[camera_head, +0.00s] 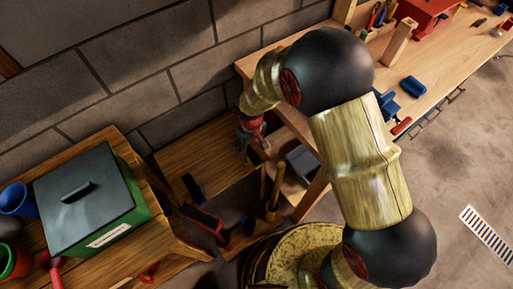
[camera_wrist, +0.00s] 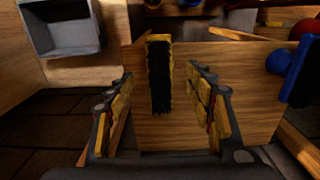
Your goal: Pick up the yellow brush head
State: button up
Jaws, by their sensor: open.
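The yellow brush head (camera_wrist: 159,75) shows in the wrist view as a narrow block with a yellow edge and dark bristles. It lies on or against a wooden board (camera_wrist: 225,60), in the upper middle, lined up between my gripper's fingers. My gripper (camera_head: 251,140) is open, its two yellow-padded fingers on either side of the brush head in the wrist view, with nothing held. I cannot tell how far the fingertips are from it. In the head view my gripper hangs above the low wooden shelf, and I cannot make out the brush head there.
A grey bin (camera_wrist: 62,30) is at the upper left of the wrist view, and a blue object (camera_wrist: 284,62) is at the right. In the head view, a green box with a dark lid (camera_head: 84,200) sits on the left table. A workbench (camera_head: 440,60) stands at upper right.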

jog(key=f+b, duration=0.1)
jog(key=f, duration=0.2)
jog(key=f+b, duration=0.1)
jog(key=f, duration=0.1)
jog(key=f+b, duration=0.1)
jog(key=f, duration=0.2)
jog(key=shift+w+a+f+b, duration=0.1)
jog(key=shift+w+f+b, duration=0.15)
jog(key=shift+f+b, duration=0.1)
jog(key=shift+r, duration=0.1)
jog(key=shift+c, duration=1.1)
jog(key=c, duration=1)
